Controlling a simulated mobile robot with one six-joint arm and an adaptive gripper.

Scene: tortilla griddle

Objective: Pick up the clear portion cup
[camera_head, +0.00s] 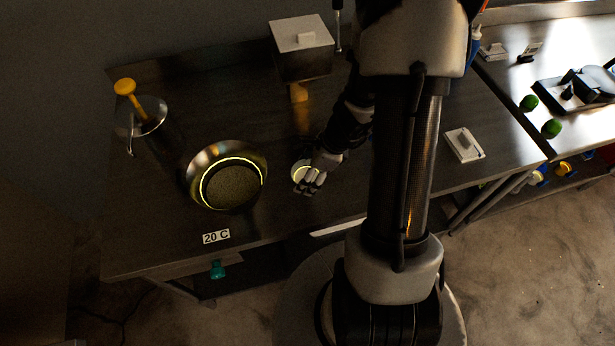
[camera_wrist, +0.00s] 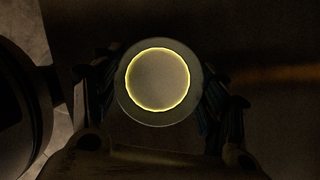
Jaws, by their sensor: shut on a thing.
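The clear portion cup (camera_head: 299,171) is a small round cup with a glowing yellow ring, at the middle of the dark table in the head view. In the wrist view the cup (camera_wrist: 158,82) sits centred between my fingers, its round top facing the camera. My gripper (camera_head: 312,180) is at the cup's right and front side in the head view. In the wrist view my gripper (camera_wrist: 158,100) has a finger against each side of the cup and is shut on it. I cannot tell whether the cup's base touches the table.
A round pan (camera_head: 190,190) with a glowing ring stands left of my gripper. Behind it is a metal pot (camera_head: 150,112) with a yellow-handled tool. A box on a stand (camera_head: 302,62) is at the back. A white switch-like plate (camera_head: 463,145) lies to the right.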

